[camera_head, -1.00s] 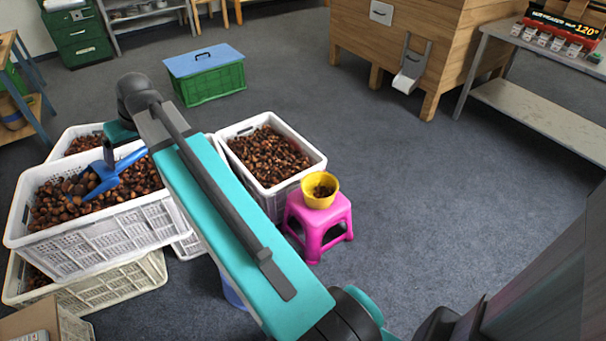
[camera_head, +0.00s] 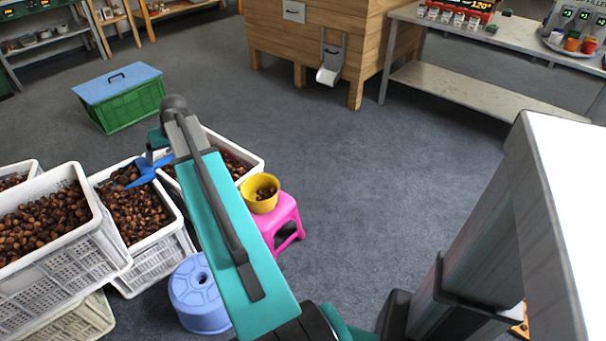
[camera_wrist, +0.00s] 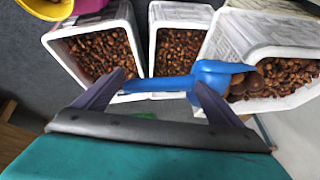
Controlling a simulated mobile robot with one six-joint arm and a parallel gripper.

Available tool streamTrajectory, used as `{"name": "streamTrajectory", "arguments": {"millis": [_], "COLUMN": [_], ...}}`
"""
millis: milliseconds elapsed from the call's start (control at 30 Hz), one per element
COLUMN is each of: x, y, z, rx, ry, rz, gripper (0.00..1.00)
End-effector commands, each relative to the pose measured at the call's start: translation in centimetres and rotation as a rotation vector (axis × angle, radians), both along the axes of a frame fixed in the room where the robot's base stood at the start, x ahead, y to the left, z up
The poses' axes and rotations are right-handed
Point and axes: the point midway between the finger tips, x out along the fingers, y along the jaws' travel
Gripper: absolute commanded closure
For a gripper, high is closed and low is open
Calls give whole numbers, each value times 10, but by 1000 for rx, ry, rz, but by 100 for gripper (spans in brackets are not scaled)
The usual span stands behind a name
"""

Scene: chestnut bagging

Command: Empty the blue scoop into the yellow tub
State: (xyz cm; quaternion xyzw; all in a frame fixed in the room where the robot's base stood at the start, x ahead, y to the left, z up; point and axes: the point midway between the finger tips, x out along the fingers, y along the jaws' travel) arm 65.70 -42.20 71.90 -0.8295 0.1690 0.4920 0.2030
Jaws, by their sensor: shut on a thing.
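My gripper (camera_wrist: 160,84) is shut on the handle of the blue scoop (camera_wrist: 212,72). In the wrist view, dark chestnuts show at the scoop's mouth on the right. In the head view, the scoop (camera_head: 148,170) hangs over the crates, left of the yellow tub (camera_head: 258,206) and apart from it. The tub stands upright on a pink stool (camera_head: 284,219) and holds some chestnuts. The tub also shows at the top left of the wrist view (camera_wrist: 40,12). My arm hides part of the crate behind it in the head view.
White crates of chestnuts stand at the left (camera_head: 75,262), in the middle (camera_head: 160,262) and behind my arm (camera_head: 248,163). A blue round stool (camera_head: 200,300) is in front. A green box with a blue lid (camera_head: 128,104) stands behind. The floor right of the pink stool is clear.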

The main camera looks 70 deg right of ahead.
Motion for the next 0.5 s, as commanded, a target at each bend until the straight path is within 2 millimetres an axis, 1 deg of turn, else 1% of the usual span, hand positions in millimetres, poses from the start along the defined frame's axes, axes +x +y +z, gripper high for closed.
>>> {"name": "streamTrajectory", "arguments": {"millis": [33,100,267,300,367,500], "x": [-9,-20,-49,-57,-69,-99], "y": [-19,-40,-86,-97,-114,-151], "z": [-11,-23,-48,-55,-64,-87], "rx": [2,1,1,0,-1,-2], "ry": [0,0,0,1,0,1], "rz": [-26,-57,-127,-145,-171,-230], "gripper": [60,60,60,60,60,60]}}
